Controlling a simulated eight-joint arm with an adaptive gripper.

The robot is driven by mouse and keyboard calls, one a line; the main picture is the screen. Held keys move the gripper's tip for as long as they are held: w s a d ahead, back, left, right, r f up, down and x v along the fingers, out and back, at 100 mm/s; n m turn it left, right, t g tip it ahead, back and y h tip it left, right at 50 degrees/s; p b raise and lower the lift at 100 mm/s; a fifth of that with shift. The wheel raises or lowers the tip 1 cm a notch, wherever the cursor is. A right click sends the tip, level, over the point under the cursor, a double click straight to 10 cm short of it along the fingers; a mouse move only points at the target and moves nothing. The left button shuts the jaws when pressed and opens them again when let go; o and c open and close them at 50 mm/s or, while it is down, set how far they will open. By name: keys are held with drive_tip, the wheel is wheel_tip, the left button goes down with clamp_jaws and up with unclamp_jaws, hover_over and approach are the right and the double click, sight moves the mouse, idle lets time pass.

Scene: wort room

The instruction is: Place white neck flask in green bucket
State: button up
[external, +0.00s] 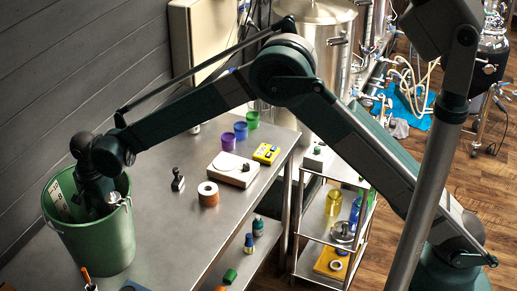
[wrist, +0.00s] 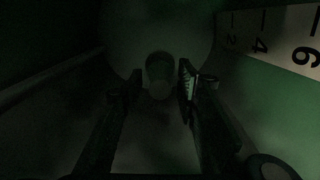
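The green bucket (external: 105,245) stands on the steel bench at the lower left. My gripper reaches down inside it, so the external view hides the fingers. In the dark wrist view, my gripper (wrist: 158,82) has its two fingers apart. A small, dim, roundish shape (wrist: 160,68) shows between and beyond the fingertips, seemingly not touched by them; it may be the white neck flask, but I cannot tell. The bucket's inner wall (wrist: 255,105) shows at the right. No flask with a white neck is clearly recognisable in the external view.
On the bench (external: 180,225) are an orange-brown roll (external: 208,194), a white scale (external: 233,170), a yellow box (external: 266,153) and purple, blue and green cups (external: 240,131). Small bottles (external: 249,243) stand on a lower shelf. A cart (external: 318,250) is at right. A numbered strip (wrist: 290,35) lines the bucket.

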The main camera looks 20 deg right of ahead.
drive_tip(key=shift+r, duration=0.1)
wheel_tip(320, 180, up, 12)
idle(0.6)
idle(0.7)
